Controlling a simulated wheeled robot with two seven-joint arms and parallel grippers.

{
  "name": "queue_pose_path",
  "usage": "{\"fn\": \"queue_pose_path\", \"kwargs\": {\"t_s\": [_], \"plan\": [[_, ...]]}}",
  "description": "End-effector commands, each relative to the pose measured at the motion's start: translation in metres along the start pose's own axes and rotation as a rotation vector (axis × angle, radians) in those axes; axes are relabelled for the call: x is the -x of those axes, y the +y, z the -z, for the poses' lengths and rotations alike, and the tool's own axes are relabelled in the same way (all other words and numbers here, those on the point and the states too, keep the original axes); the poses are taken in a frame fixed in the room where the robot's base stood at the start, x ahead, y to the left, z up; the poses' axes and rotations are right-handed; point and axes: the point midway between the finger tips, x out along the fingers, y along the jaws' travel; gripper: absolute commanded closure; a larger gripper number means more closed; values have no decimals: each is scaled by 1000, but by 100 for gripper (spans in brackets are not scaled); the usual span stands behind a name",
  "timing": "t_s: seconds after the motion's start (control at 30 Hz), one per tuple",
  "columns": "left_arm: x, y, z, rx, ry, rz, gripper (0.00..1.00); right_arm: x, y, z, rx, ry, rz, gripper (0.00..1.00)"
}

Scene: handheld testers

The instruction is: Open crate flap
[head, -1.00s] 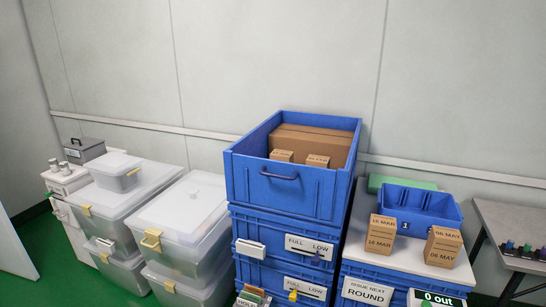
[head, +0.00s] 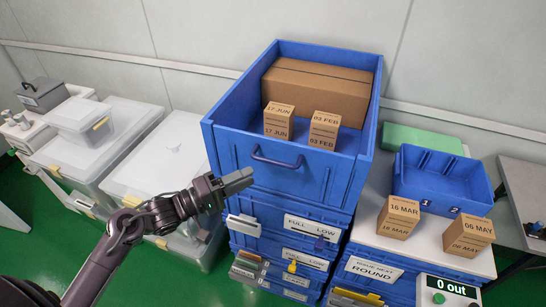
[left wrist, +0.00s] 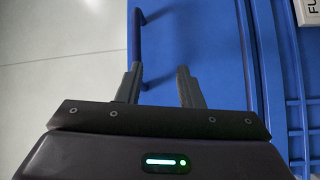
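The top blue crate (head: 225,112) stands on a stack of blue crates. Its front flap (head: 330,180) is upright and shut, with a dark blue bar handle (head: 277,158) near the top edge. My left gripper (head: 240,181) is in front of the flap, below and left of the handle in the head view. In the left wrist view, its two fingers (left wrist: 158,82) are spread with a gap between them. The handle (left wrist: 138,42) shows beyond the fingertips there, its near end close to the left finger. The gripper holds nothing. My right gripper is not in view.
The crate holds a large brown carton (head: 315,90) and two small cartons. At right, a white top bears a blue bin (head: 440,180) and two dated cartons. Clear lidded boxes (head: 160,155) stand at left. Lower crates carry label holders.

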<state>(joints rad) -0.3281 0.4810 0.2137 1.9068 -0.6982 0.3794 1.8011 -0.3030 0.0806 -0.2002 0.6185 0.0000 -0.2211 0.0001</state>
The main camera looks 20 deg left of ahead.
Motion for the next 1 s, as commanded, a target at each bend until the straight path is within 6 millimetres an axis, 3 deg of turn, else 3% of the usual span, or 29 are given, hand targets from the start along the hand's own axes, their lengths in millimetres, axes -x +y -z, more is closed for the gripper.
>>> {"fn": "queue_pose_path", "kwargs": {"t_s": [0.07,0.2,0.6,1.0], "plan": [[0,20,-2,48,-40,-44,67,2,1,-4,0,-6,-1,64],[-8,32,-4,83,-64,-72,67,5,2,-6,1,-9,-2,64],[-66,35,-7,83,-61,-70,67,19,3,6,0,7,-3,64],[-76,34,-9,82,-60,-67,67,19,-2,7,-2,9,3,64]]}}
